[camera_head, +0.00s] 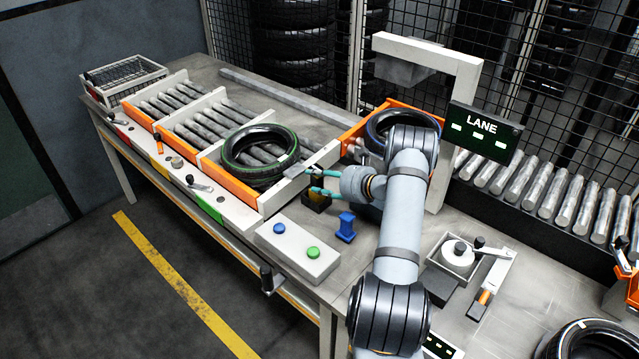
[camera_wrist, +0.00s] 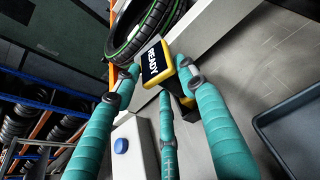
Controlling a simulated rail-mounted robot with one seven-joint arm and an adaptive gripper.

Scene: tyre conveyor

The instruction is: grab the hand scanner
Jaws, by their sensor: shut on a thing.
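The hand scanner (camera_wrist: 155,62) is yellow and black, with a dark screen reading READY in the wrist view. My gripper (camera_wrist: 160,76) has teal fingers closed around its sides, and it is shut on the scanner. In the head view, my gripper (camera_head: 314,182) is at the middle of the table, beside the tyre lane. The scanner is small and partly hidden by the fingers there. A dark block (camera_head: 316,203) sits just under the fingers; I cannot tell whether the scanner still touches it.
A green-striped tyre (camera_head: 258,156) lies on the rollers to the left. A white frame (camera_head: 466,80) with a LANE sign (camera_head: 484,133) rises at the right. Some tabletop is bare.

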